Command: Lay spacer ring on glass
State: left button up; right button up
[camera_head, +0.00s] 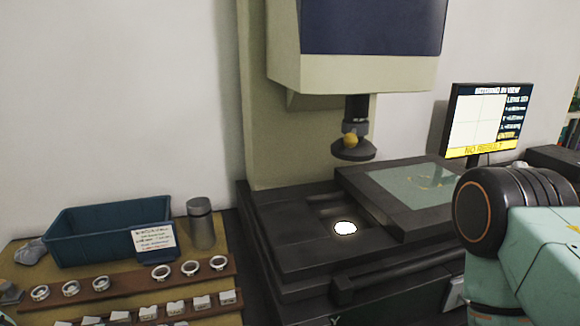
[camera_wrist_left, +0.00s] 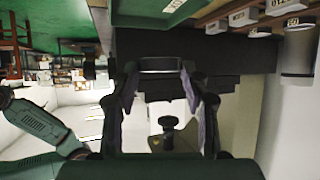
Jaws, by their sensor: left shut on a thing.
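A pale green glass plate (camera_head: 415,183) with yellowish marks lies in a dark frame on the measuring machine's stage. In the left wrist view, my left gripper (camera_wrist_left: 161,76) has its fingers on either side of a thin piece (camera_wrist_left: 161,66) seen nearly edge-on. It looks like a ring, but its kind cannot be told. The gripper is shut on it and holds it off any surface that I can see. My left gripper is outside the head view. My right gripper is in neither view.
Several rings sit on a brown rack (camera_head: 130,285) with labels. Behind it stand a blue bin (camera_head: 108,232), a sign (camera_head: 155,242) and a metal cylinder (camera_head: 201,224). The machine's lens (camera_head: 353,148) hangs over a lit white circle (camera_head: 345,228). A monitor (camera_head: 488,120) stands at right.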

pick_arm(q)
jog(key=shift+m, duration=0.3)
jog(key=r, duration=0.2)
jog(key=d+r, duration=0.1)
jog(key=r, duration=0.3)
jog(key=shift+s+d+r, duration=0.1)
jog(key=shift+s+d, duration=0.2)
jog(key=shift+d, duration=0.05)
jog(key=shift+w, duration=0.1)
